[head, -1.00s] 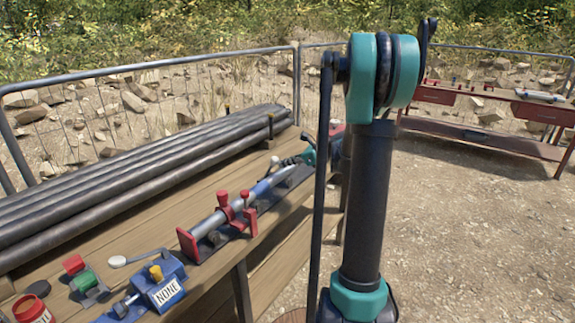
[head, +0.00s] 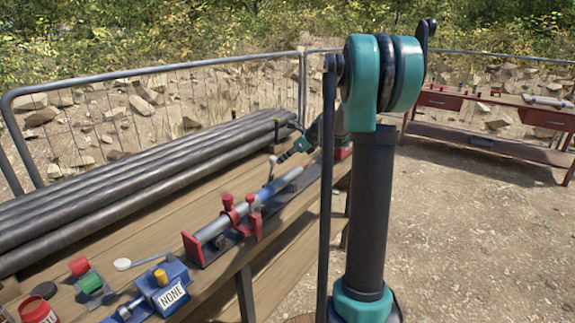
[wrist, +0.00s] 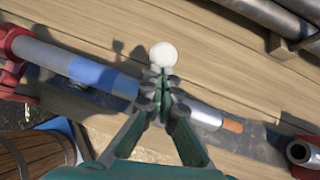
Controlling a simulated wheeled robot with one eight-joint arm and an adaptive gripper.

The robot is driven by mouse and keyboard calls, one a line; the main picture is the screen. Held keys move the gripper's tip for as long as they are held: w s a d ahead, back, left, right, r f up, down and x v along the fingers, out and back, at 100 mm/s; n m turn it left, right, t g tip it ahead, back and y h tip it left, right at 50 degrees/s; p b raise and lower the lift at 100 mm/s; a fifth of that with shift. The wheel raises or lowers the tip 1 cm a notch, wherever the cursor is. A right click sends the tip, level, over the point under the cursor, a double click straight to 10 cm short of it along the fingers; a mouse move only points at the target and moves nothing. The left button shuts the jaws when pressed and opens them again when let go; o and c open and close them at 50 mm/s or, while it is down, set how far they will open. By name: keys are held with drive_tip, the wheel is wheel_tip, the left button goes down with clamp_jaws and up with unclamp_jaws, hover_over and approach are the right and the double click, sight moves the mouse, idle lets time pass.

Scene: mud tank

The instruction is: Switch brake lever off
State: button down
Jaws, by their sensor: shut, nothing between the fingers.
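My gripper (wrist: 163,82) is shut and empty in the wrist view, its fingertips just below a round white knob (wrist: 164,55). The knob looks like a lever's end; whether the fingers touch it I cannot tell. In the head view my gripper (head: 281,158) hangs over the far end of a grey pipe (head: 215,226) in red clamps, beside a small upright lever (head: 271,168). This may be the brake lever; no label shows on it. The pipe's blue band (wrist: 98,76) passes left of the fingers in the wrist view.
The pipe lies on a wooden bench (head: 135,240). Long dark pipes (head: 130,170) lie along its back. A blue box (head: 165,293) marked NONE and a red can (head: 37,311) stand at the near end. A wooden barrel (wrist: 35,152) shows at lower left in the wrist view.

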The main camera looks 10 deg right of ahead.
drive_tip(key=w+a+r+g+h, duration=0.1)
drive_tip(key=w+a+g+h, duration=0.2)
drive_tip(key=w+a, duration=0.2)
drive_tip(key=shift+w+a+r, duration=0.35)
drive_tip(key=shift+w, duration=0.15)
idle(0.4)
drive_tip(key=d+v, duration=0.1)
drive_tip(key=v, duration=1.2)
drive_tip(key=shift+s+d+f, duration=0.2)
drive_tip(key=shift+s+f, duration=0.15)
drive_tip(key=shift+s, duration=0.05)
